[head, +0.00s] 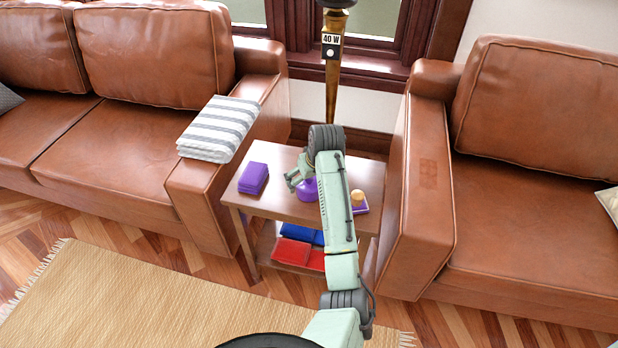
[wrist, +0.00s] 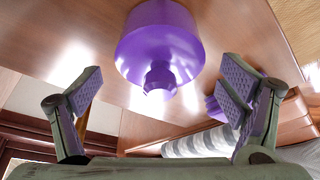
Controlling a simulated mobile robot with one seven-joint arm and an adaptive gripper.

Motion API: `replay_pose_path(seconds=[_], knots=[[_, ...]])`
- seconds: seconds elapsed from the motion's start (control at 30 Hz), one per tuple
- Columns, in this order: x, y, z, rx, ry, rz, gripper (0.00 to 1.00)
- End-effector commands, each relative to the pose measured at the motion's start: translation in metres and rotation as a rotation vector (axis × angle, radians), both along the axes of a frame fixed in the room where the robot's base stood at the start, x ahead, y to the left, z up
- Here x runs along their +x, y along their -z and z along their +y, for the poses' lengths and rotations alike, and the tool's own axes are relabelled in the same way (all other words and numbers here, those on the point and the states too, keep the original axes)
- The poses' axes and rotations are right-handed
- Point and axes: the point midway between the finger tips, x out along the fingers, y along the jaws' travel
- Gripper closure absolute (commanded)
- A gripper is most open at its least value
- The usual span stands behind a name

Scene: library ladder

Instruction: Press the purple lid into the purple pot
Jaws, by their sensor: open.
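The purple pot (head: 308,189) stands on the small wooden side table, partly hidden by my arm in the head view. In the wrist view the purple pot (wrist: 150,35) shows as a wide round body. A smaller stepped purple piece like a knob, probably the lid (wrist: 160,79), is at its middle; I cannot tell how deep it sits. My gripper (head: 297,180) is at the pot's left side in the head view. In the wrist view my gripper (wrist: 162,88) is open, with its purple-padded fingers apart on either side of the knob and touching nothing that I can see.
Blue and red items (head: 298,254) lie below. Leather sofas flank the table; a lamp pole (head: 332,95) rises behind.

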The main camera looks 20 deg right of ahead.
Motion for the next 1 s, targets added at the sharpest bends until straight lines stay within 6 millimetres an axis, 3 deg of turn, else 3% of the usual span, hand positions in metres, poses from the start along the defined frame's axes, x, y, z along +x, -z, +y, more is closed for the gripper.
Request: replay_pose_path(seconds=[0.27, 0.73, 1.0], knots=[[-0.005, -0.014, 0.0, -0.001, -0.001, -0.003, 0.11], [-0.04, -0.098, -0.005, -0.003, 0.002, -0.003, 0.11], [-0.046, -0.111, -0.004, 0.0, 0.0, 0.0, 0.11]])
